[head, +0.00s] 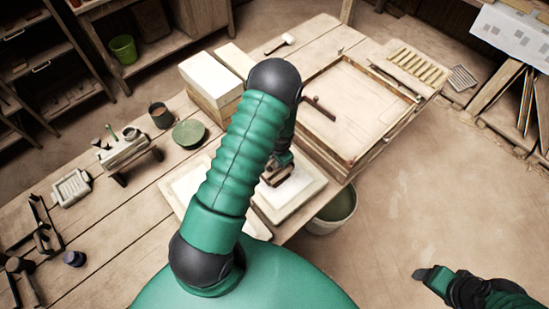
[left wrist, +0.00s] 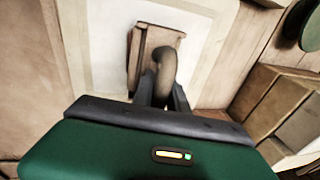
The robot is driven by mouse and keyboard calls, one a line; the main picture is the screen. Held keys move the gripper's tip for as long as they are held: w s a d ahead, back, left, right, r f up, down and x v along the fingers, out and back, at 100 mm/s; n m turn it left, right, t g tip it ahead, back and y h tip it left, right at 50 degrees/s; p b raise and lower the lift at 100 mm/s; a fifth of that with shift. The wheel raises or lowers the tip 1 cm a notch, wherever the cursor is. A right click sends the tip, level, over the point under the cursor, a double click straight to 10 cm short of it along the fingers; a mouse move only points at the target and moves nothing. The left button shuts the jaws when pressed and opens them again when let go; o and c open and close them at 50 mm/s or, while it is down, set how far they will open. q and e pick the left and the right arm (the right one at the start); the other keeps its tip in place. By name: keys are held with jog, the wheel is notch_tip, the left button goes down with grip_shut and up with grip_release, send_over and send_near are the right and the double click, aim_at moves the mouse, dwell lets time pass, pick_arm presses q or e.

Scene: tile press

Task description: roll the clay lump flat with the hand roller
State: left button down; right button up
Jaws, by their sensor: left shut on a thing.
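My left gripper (head: 279,165) reaches down over a white board (head: 300,196) at the near edge of the bench. In the left wrist view its two dark fingers (left wrist: 163,92) are shut on the curved grey-brown handle of the hand roller (left wrist: 166,68). The roller's brown wooden part (left wrist: 148,42) is over the pale board, which also shows there (left wrist: 108,60). I cannot tell whether it touches the board. I cannot make out the clay lump; the roller or my arm may hide it. My right gripper (head: 426,275) is at lower right over the floor, its jaws unclear.
White-topped boxes (head: 211,78) stand behind the board. A large wooden-framed tray (head: 350,95) lies to the right. A bucket (head: 338,207) stands below the bench edge. The floor at right is clear.

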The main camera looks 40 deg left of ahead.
pick_arm(q)
jog(key=shift+s+d+f, duration=0.15)
jog(key=shift+s+d, duration=0.05)
jog(key=shift+d, duration=0.1)
jog(key=shift+w+d+r+p, duration=0.1)
jog(key=shift+r+p, duration=0.15)
jog(key=shift+p, duration=0.05)
jog(key=r+p, duration=0.1)
jog(key=r, duration=0.1)
jog(key=r+p, duration=0.2)
jog(key=a+r+p, duration=0.1)
jog(key=r, duration=0.1)
jog(key=shift+w+p, duration=0.1)
jog(key=shift+p, duration=0.3)
jog(key=shift+d+r, duration=0.1)
jog(key=shift+r, duration=0.2)
jog(key=shift+d, duration=0.2)
jog(key=shift+f, duration=0.1)
